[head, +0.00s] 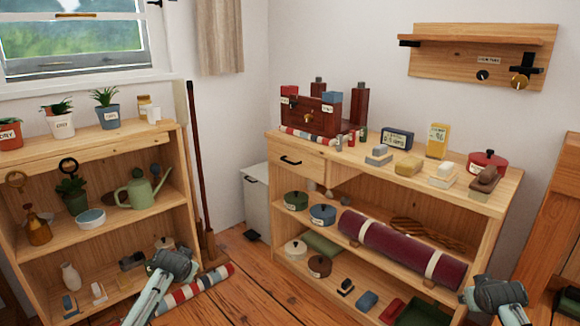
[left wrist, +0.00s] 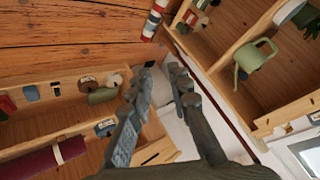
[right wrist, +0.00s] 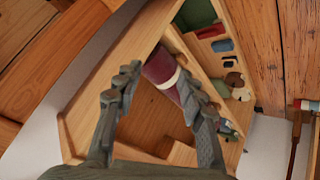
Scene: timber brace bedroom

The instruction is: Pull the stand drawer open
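The stand (head: 395,165) is a light wooden shelf unit at the right of the head view. Its drawer (head: 310,167) is at the upper left, with a dark bar handle (head: 291,160); the front looks flush, so the drawer appears shut. In the left wrist view the drawer (left wrist: 160,150) is at the lower middle, beside the fingers. My left gripper (left wrist: 161,72) is open and empty, apart from the handle; in the head view it is low, left of the stand. My right gripper (right wrist: 158,75) is open and empty, near the stand's right end.
A red box (head: 310,115) and several small items sit on the stand top. A maroon roll (head: 400,247) lies on its middle shelf. Another shelf (head: 100,150) with plants stands left. A broom (head: 197,150), white bin (head: 255,195) and striped roll (head: 195,288) are between them.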

